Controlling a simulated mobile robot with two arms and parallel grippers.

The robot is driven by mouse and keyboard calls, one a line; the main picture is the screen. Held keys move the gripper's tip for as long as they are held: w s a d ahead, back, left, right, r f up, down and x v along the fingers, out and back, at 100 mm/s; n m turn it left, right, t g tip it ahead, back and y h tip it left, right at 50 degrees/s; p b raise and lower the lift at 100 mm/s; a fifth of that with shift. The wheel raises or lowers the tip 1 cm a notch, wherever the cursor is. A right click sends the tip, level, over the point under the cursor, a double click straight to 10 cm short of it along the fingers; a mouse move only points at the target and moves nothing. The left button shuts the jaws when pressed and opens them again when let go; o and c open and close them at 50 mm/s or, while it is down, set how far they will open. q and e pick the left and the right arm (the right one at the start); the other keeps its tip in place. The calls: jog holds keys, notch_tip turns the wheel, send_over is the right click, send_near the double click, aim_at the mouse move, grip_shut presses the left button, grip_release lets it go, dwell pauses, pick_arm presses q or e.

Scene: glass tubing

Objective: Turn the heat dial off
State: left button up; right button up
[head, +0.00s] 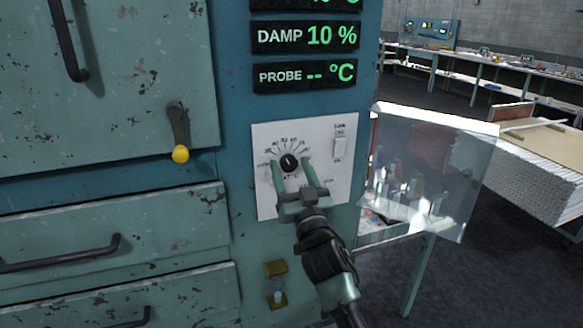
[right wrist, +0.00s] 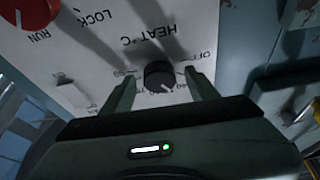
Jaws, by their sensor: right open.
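The heat dial (head: 289,162) is a small round black knob on a white panel (head: 264,139) on the blue cabinet front. In the right wrist view the dial (right wrist: 159,74) shows upside down under the label "HEAT °C". A white mark on it points to the lower right of that picture, away from the word OFF at its right; the exact number is too small to read. My right gripper (head: 291,164) is open, its fingers on either side of the dial. The right wrist view shows gaps between both fingers and the knob. My left gripper is not in view.
A white switch (head: 341,147) sits right of the dial. A red RUN/LOCK knob (right wrist: 30,12) shows in the wrist view. A yellow-tipped handle (head: 180,154) and drawers are at left. A brass fitting (head: 276,268) is below the panel. A clear sheet (head: 440,165) stands at right.

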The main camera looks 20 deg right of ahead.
grip_shut()
jog(key=shift+n, duration=0.3)
jog(key=n+y+p, duration=0.1)
jog(key=n+y, duration=0.1)
jog(key=n, duration=0.1)
jog(key=shift+d+p, duration=0.15)
jog(key=shift+p, duration=0.25)
jog(key=n+y+p, duration=0.1)
jog(key=n, duration=0.2)
jog(key=n+g+y+p, duration=0.1)
jog(key=n+y+p, duration=0.1)
jog(key=n, duration=0.1)
jog(key=shift+d+r+n, duration=0.1)
jog(key=shift+r+n, duration=0.05)
jog(key=shift+n, duration=0.25)
jog(key=n+g+y+p, duration=0.1)
jog(key=n, duration=0.1)
jog(key=n+p, duration=0.2)
jog(key=shift+g+y, duration=0.4)
jog(key=shift+n+g+y+p, duration=0.45)
jog(key=shift+n+p, duration=0.55)
jog(key=shift+n, duration=0.7)
